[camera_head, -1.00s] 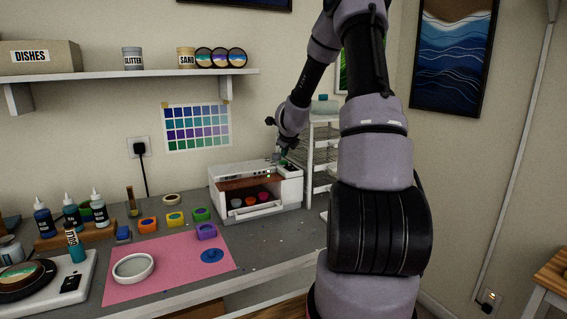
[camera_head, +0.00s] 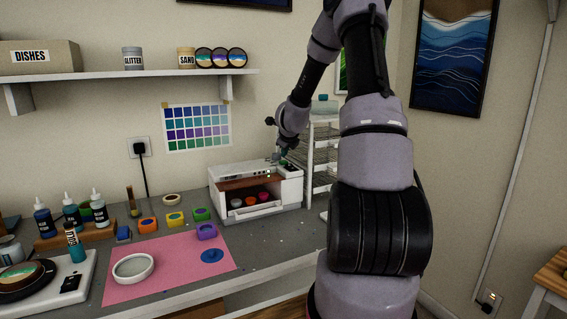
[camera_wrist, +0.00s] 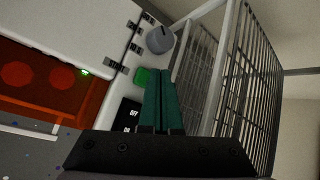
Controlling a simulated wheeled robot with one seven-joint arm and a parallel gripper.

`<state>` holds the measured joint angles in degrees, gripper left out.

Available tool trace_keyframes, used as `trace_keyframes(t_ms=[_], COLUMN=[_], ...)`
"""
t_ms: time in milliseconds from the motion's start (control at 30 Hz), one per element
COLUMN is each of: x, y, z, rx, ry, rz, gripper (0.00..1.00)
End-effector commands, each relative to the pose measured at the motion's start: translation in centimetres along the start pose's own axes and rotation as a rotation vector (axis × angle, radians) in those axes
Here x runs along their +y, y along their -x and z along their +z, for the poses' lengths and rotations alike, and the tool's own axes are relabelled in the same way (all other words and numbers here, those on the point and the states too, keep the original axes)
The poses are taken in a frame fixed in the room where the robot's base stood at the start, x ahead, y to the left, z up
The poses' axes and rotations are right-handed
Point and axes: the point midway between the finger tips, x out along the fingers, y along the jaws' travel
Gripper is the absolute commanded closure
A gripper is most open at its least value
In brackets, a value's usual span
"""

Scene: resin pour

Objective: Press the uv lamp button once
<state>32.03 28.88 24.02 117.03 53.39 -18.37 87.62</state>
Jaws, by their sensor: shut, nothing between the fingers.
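The UV lamp (camera_head: 230,177) is a white box on the grey bench, with an open front showing small coloured cups inside. In the wrist view its white body (camera_wrist: 90,22) has an orange-red window, a lit green light (camera_wrist: 84,72), a grey round knob (camera_wrist: 160,40), a green button (camera_wrist: 141,76) and a black OFF/ON switch plate (camera_wrist: 128,115). My gripper (camera_wrist: 163,72) has its green fingers together and empty, over the lamp's right end. The fingertips appear just right of the green button and partly cover that panel. I cannot tell whether they touch it. My gripper (camera_head: 279,159) is small in the head view.
A wire drying rack (camera_head: 320,150) stands close to the right of the lamp. A pink mat (camera_head: 165,275) with a white ring dish (camera_head: 133,267) lies in front, with several coloured moulds behind it. A shelf (camera_head: 130,75) hangs above on the wall.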

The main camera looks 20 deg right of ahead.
Motion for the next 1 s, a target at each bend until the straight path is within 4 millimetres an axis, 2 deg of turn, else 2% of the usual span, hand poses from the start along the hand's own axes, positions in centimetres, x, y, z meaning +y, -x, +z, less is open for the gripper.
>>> trace_keyframes(t_ms=[1000], x=[0.48], y=[-0.63], z=[-0.46], rx=[0.0], ry=[0.0], rz=[0.0], gripper=[1.0])
